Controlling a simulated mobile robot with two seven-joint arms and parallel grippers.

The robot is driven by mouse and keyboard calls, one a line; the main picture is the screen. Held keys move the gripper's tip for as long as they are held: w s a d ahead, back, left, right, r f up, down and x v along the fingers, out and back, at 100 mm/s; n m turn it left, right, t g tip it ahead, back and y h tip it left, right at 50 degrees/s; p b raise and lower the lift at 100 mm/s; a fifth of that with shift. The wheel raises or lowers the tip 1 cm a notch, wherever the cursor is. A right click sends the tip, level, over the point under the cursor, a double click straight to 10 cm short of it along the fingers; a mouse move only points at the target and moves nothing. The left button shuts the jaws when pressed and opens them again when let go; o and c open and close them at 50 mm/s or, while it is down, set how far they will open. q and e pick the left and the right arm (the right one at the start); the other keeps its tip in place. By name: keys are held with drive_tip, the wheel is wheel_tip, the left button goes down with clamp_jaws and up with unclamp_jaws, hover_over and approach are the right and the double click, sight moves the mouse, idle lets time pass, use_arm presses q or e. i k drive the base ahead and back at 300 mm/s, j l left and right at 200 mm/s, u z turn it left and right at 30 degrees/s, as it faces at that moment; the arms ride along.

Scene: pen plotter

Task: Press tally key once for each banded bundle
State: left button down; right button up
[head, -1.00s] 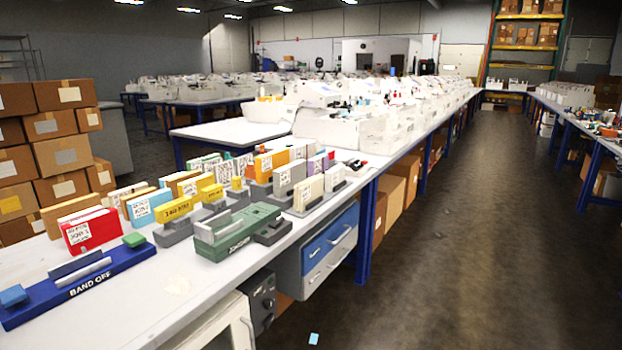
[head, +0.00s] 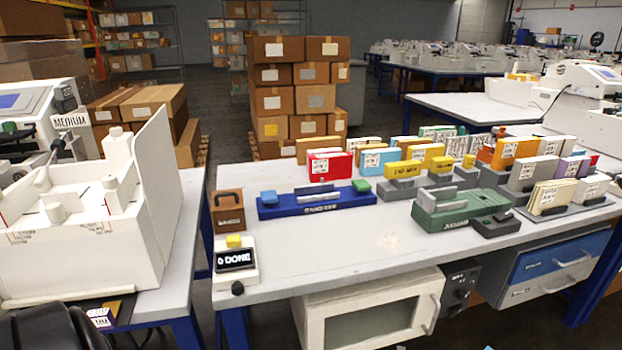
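A small white counter box (head: 235,262) stands at the table's near left corner. It has a yellow key (head: 233,241) on top, a dark display that seems to read "0 DONE", and a black knob low on its front. Bundles of cards stand on edge along the table, among them a red one (head: 330,165), a light blue one (head: 380,161) and an orange one (head: 514,152). Several have white labels. I cannot tell at this size which are banded. The cream bundle (head: 551,197) stands in a grey holder at the right. Neither gripper is in view.
A blue fixture (head: 290,208) with a blue and a green block lies behind the counter box, beside a brown handled block (head: 227,212). A green fixture (head: 462,209) is further right. The table's front middle is clear. A white machine (head: 90,250) stands at left.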

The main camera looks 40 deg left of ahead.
sight(233, 240)
drive_tip(key=u, duration=0.45)
drive_tip(key=j+u, duration=0.1)
drive_tip(key=u, duration=0.4)
drive_tip(key=i+u, duration=0.1)
drive_tip(key=u, duration=0.85)
